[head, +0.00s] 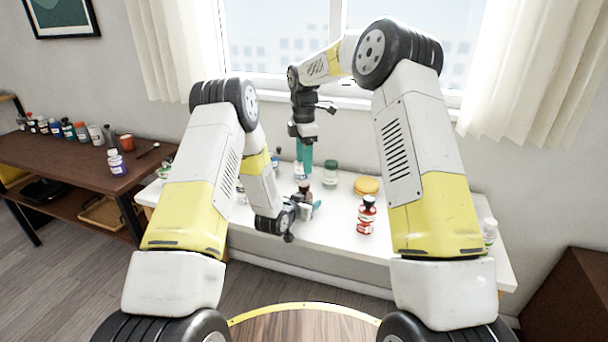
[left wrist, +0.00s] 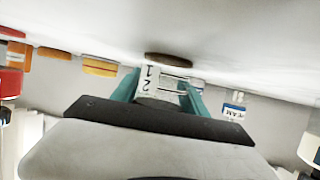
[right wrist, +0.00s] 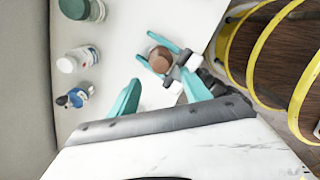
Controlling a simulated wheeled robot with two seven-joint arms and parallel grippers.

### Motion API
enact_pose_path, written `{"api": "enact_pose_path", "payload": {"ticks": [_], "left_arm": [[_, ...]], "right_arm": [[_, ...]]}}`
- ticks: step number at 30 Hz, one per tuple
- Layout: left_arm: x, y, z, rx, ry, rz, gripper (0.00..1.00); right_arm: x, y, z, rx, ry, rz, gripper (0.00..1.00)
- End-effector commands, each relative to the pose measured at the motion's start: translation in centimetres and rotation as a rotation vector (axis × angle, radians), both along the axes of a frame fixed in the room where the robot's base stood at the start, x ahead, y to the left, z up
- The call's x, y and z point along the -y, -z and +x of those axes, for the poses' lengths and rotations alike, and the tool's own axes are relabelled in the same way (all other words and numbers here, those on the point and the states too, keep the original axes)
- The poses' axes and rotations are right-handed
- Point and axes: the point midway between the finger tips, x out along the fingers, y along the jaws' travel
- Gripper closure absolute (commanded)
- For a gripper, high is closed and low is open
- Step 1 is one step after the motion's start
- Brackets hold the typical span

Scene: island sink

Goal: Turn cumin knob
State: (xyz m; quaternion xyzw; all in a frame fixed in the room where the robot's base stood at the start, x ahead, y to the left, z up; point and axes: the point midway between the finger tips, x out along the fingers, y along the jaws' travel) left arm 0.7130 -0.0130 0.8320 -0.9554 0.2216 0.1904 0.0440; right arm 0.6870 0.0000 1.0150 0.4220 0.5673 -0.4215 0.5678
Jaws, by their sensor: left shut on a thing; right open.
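A small jar with a round brown cap (head: 305,187) stands on the white table; no cumin label can be read. My left gripper (head: 306,206) is shut around the jar's body. The left wrist view shows the pale, marked body (left wrist: 158,84) between its teal fingers. In the right wrist view the brown cap (right wrist: 160,60) shows from above, between the left gripper's fingertips. My right gripper (head: 304,165) points down, behind and above the jar in the head view. Its teal fingers (right wrist: 160,92) are apart and empty, with the cap beyond their tips.
On the white table (head: 335,235) stand a green-lidded jar (head: 331,173), a red bottle (head: 366,215) and a yellow round item (head: 366,187). The right wrist view shows a white-capped bottle (right wrist: 78,60) and a small dark-topped bottle (right wrist: 75,98). A brown side table (head: 85,165) holds several bottles.

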Motion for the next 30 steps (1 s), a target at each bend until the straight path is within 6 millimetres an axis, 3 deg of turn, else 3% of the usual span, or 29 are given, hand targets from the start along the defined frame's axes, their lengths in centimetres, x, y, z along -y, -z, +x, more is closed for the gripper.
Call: {"api": "enact_pose_path", "payload": {"ticks": [6, 12, 24, 30], "left_arm": [[0.0, 0.0, 0.0, 0.001, 0.0, 0.0, 0.94], [0.0, 0.0, 0.0, 0.001, 0.0, 0.0, 0.94], [0.0, 0.0, 0.0, 0.001, 0.0, 0.0, 0.94], [0.0, 0.0, 0.0, 0.001, 0.0, 0.0, 0.94]], "right_arm": [[0.0, -3.5, 0.0, 0.001, -0.001, 0.0, 0.44], [0.0, -4.5, 0.0, -0.001, -0.001, 0.0, 0.44], [0.0, -4.4, -0.1, -0.003, 0.0, 0.0, 0.44], [0.0, -2.3, -0.1, -0.005, 0.0, -0.001, 0.44]]}}
